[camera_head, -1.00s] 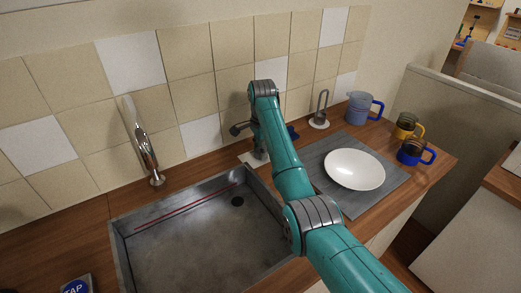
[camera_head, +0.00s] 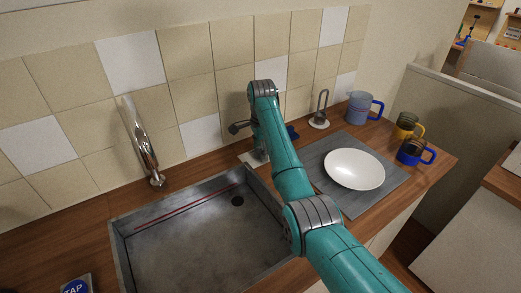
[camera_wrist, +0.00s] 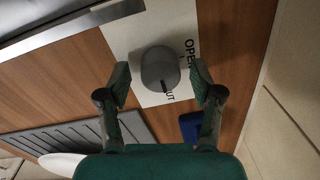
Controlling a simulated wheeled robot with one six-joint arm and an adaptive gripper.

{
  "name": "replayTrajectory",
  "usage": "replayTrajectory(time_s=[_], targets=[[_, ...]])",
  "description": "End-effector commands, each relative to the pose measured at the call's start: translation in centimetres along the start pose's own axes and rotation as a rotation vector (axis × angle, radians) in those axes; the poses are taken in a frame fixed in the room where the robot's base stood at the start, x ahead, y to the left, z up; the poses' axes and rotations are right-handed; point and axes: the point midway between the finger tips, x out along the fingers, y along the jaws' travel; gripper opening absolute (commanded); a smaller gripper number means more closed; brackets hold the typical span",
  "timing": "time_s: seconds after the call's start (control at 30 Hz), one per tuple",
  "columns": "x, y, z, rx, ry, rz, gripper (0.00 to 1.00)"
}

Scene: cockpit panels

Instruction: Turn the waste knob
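The waste knob (camera_wrist: 158,66) is a round grey knob in the wrist view, with a dark mark on its lower side. It stands on a white plate (camera_wrist: 124,36) lettered "OPEN" and, partly hidden, what ends in "UT". My gripper (camera_wrist: 160,76) is open, with one finger on each side of the knob. In the head view the white plate (camera_head: 248,159) shows beside the sink, and my arm hides the knob.
A metal sink (camera_head: 190,255) lies left of the plate, with a tap (camera_head: 142,145) behind it. A grey mat (camera_head: 318,160) with a white dish (camera_head: 354,169) is at the right. A small blue thing (camera_wrist: 190,127) is close to the right finger. Tiled wall stands behind.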

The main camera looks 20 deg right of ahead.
Motion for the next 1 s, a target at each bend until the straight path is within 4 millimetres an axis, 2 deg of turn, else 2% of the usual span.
replayTrajectory(time_s=[0.27,0.7,1.0], targets=[[-0.4,0.0,0.0,0.0,0.0,-0.001,0.66],[-6.4,-0.1,0.0,0.0,0.0,-0.002,0.66],[-7.5,0.0,0.0,0.0,0.0,0.0,0.66]])
